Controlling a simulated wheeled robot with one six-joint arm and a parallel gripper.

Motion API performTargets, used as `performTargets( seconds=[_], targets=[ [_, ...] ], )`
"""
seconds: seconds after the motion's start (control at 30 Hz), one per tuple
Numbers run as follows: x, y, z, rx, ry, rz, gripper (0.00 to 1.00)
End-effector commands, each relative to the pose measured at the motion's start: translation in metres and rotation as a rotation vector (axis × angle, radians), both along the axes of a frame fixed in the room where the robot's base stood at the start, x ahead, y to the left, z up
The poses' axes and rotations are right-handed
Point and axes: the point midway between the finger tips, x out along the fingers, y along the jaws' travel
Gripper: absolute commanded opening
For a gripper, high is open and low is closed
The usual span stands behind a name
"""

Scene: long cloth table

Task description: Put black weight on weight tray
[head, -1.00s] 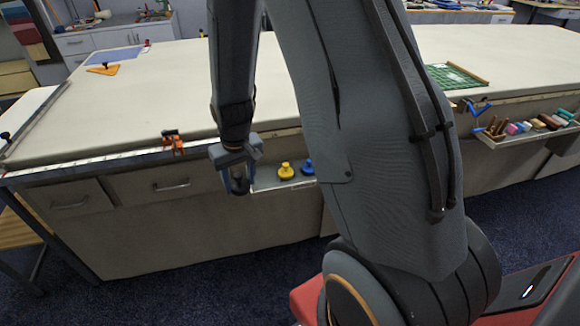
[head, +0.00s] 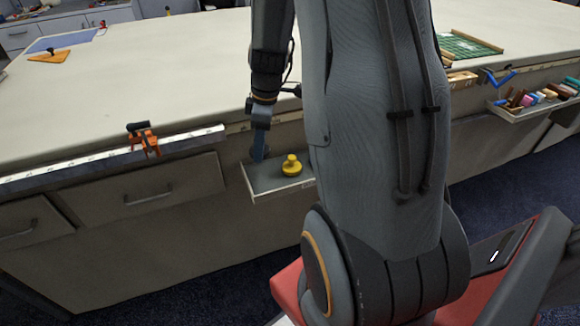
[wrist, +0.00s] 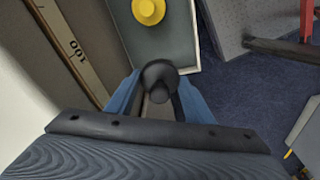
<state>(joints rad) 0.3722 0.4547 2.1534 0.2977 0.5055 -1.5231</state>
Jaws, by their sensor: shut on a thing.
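My gripper (head: 259,150) is over the left end of the weight tray (head: 262,184), a shallow grey tray on the table's front side. In the wrist view my blue fingers (wrist: 155,98) are shut on the black weight (wrist: 159,74), whose round knob shows between them. The weight is at the near end of the tray (wrist: 177,48). I cannot tell whether it touches the tray floor. In the head view I cannot make out the black weight at the fingers. A yellow weight (head: 291,167) stands on the tray, right of my gripper; it also shows in the wrist view (wrist: 148,11).
An orange clamp (head: 143,139) sits on the ruler edge (head: 85,164) left of the tray. Drawers (head: 140,198) lie below it. Another tray (head: 520,112) with several coloured items is far right. My arm hides the tray's right end.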

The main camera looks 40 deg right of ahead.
Motion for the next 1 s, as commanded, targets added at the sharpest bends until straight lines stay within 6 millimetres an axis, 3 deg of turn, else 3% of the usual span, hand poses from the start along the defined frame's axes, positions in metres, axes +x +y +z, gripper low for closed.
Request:
performTargets(
  seconds=[0.23,0.53,0.73,1.0],
  targets=[
    [-0.001,-0.001,-0.040,0.000,0.004,0.007,0.10],
    [0.000,0.000,-0.063,0.001,0.002,0.005,0.10],
    [-0.001,0.000,-0.091,0.001,0.002,0.004,0.10],
    [0.000,-0.001,-0.096,-0.001,0.000,0.006,0.10]
  ],
)
